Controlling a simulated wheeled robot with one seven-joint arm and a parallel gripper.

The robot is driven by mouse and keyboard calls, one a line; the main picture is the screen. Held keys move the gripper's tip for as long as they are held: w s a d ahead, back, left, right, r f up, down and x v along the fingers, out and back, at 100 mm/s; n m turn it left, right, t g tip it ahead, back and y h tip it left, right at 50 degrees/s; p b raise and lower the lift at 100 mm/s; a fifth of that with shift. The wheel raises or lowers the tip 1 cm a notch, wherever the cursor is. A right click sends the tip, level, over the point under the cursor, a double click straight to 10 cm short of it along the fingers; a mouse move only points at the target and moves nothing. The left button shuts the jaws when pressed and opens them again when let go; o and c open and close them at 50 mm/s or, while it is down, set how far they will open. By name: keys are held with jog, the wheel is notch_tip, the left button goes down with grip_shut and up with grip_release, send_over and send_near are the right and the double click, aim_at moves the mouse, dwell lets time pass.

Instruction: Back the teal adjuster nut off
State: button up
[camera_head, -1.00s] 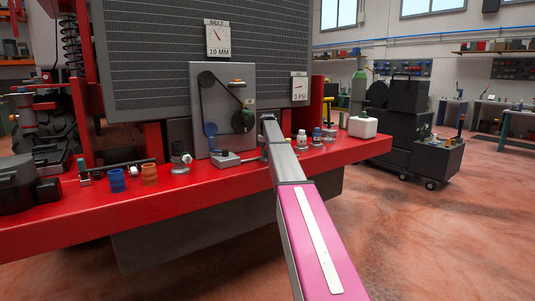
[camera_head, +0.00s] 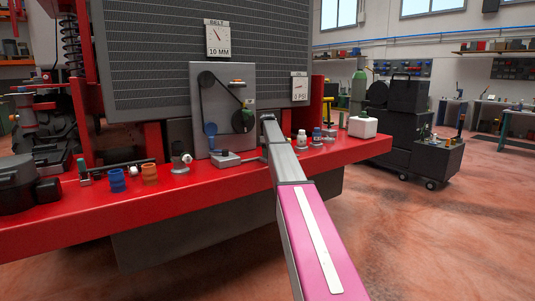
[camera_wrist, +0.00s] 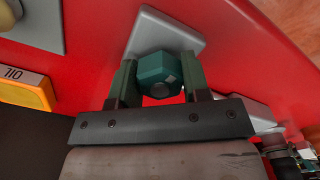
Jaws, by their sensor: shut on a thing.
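The teal adjuster nut (camera_wrist: 157,70) is faceted and shows in the wrist view in front of a pale grey block (camera_wrist: 165,32). My gripper (camera_wrist: 160,78) has one finger on each side of the nut and is shut on it. In the head view my arm reaches to the red bumper shelf and hides the nut and most of the gripper. A grey plate with pulleys and a black belt (camera_head: 236,93) stands just left of the arm. The gauge (camera_head: 217,38) above it reads BELT, 10 MM.
A yellow-orange block (camera_wrist: 28,92) is at the left in the wrist view. The floor at right is open before a black cart (camera_head: 435,158).

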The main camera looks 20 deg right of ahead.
jog(key=n, duration=0.5)
jog(key=shift+s+f+n, duration=0.1)
jog(key=shift+f+n, duration=0.05)
jog(key=shift+n, duration=0.25)
dwell(0.4)
jog(key=o, duration=0.9)
jog(key=shift+o, duration=0.2)
notch_tip(320, 180, up, 11)
